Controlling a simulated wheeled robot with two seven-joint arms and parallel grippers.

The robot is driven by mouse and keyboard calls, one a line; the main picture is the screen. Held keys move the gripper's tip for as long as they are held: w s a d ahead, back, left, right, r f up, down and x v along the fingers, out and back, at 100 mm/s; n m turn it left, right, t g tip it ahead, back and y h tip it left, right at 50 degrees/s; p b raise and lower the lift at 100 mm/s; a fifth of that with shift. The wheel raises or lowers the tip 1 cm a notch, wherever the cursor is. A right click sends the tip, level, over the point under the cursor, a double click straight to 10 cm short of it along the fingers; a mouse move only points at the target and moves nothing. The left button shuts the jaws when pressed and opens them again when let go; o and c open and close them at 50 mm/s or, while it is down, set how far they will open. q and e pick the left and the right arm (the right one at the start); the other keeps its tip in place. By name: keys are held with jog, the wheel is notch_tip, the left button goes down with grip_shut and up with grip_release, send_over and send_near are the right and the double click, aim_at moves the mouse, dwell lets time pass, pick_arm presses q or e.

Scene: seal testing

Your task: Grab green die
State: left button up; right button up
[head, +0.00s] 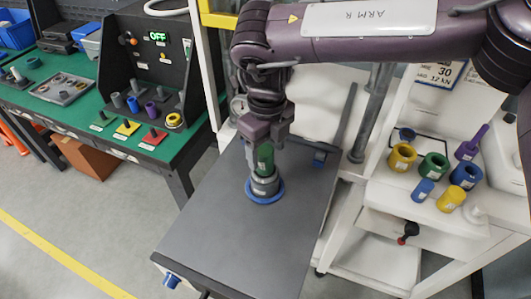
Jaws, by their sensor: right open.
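A green cylindrical piece (265,157), which looks like the green die, stands upright on a grey round stack (265,184) with a blue ring base (265,196) on the dark table plate. My right gripper (265,143) points down directly over it, with its fingers open around the top of the green piece. The fingers hide its upper part, and I cannot tell whether they touch it. My left gripper is not in view.
The dark plate (230,240) is otherwise largely clear. A white shelf (385,185) at right holds yellow, blue and purple pieces and a green ring (433,165). A green bench (75,112) with a control panel (150,60) stands at left.

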aim_at(264, 148)
jog(key=f, duration=0.3)
jog(key=shift+w+a+f+p, duration=0.3)
jog(key=shift+w+a+p, duration=0.05)
jog(key=shift+a+p, duration=0.05)
jog(key=shift+f, duration=0.1)
jog(key=shift+s+d, duration=0.15)
jog(key=shift+c, duration=1.3)
jog(key=c, duration=1)
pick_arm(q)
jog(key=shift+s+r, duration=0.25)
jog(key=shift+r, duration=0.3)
pick_arm(e)
jog(key=shift+r, duration=0.25)
